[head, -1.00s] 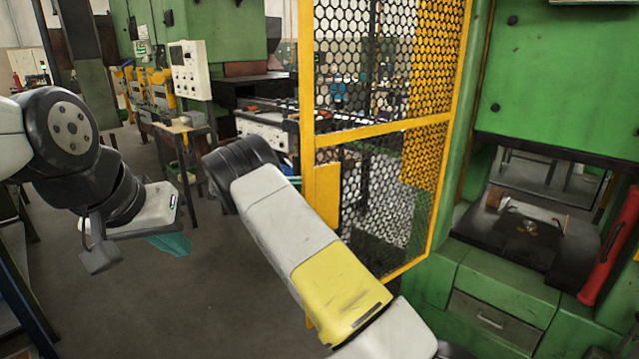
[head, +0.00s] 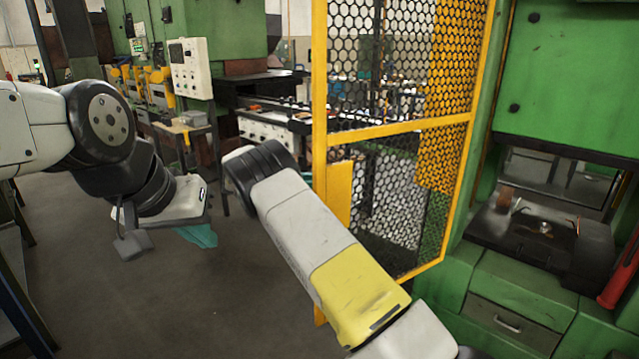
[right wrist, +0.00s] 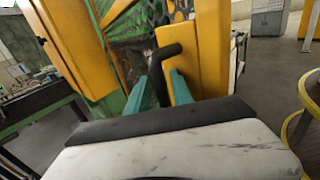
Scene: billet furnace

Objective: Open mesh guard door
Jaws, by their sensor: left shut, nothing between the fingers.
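The mesh guard door (head: 397,129) has a yellow frame with dark honeycomb mesh. It stands at the centre of the head view, beside the green press. My right arm reaches toward its left edge, where a yellow plate (head: 340,192) shows; the right gripper is hidden there. In the right wrist view, the teal fingers of my right gripper (right wrist: 162,92) stand on either side of a black bent handle (right wrist: 168,50) by a yellow panel (right wrist: 207,50). Whether they press on it is unclear. My left gripper (head: 198,236) is shut and empty, low at left, away from the door.
The green press (head: 570,70) stands to the right, with a dark work opening and a red cylinder (head: 622,268) at the edge. A white control box (head: 190,68) and benches are behind at left. The grey floor (head: 225,300) in front is clear.

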